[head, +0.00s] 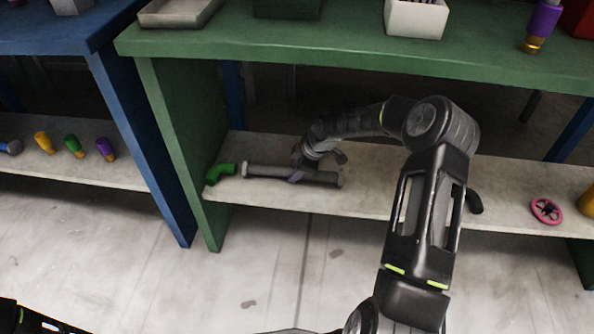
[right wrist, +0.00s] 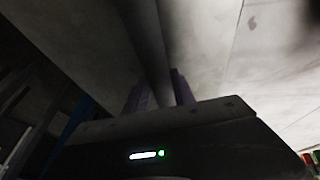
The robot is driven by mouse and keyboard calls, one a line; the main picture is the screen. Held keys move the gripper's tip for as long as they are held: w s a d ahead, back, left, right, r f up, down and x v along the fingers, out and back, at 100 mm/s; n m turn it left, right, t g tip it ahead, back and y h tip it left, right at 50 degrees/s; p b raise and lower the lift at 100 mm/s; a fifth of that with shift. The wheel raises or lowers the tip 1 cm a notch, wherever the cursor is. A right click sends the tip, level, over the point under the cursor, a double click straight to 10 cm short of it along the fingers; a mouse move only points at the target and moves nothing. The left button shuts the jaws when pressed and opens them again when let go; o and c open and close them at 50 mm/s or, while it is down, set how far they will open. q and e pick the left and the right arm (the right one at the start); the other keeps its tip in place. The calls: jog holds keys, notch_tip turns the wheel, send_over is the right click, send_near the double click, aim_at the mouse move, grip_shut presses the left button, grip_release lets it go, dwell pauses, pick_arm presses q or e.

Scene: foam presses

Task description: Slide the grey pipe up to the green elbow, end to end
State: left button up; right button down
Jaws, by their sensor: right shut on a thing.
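The grey pipe (head: 265,171) lies along the lower shelf of the green bench, with a wider collar at its left end. The green elbow (head: 221,171) lies on the same shelf, just left of the pipe. A narrow gap seems to show between their ends. My right gripper (head: 297,177) is shut on the pipe, right of its middle, reaching in from the right. In the right wrist view the pipe (right wrist: 148,40) runs dark and blurred between the purple-grey fingers (right wrist: 158,95). My left gripper is not in view.
The lower shelf (head: 385,194) also bears a black curved piece (head: 474,201) and a pink handwheel (head: 546,210) to the right. The green bench leg (head: 180,140) stands close left of the elbow. The green top (head: 350,55) overhangs the shelf.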

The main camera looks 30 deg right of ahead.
jog(key=c, duration=1)
grip_release()
jog(key=shift+o, duration=0.2)
jog(key=p+v, duration=0.2)
jog(key=v, duration=0.5)
jog(key=shift+r+p, duration=0.4)
jog(key=shift+s+d, duration=0.1)
jog(key=shift+s, duration=0.1)
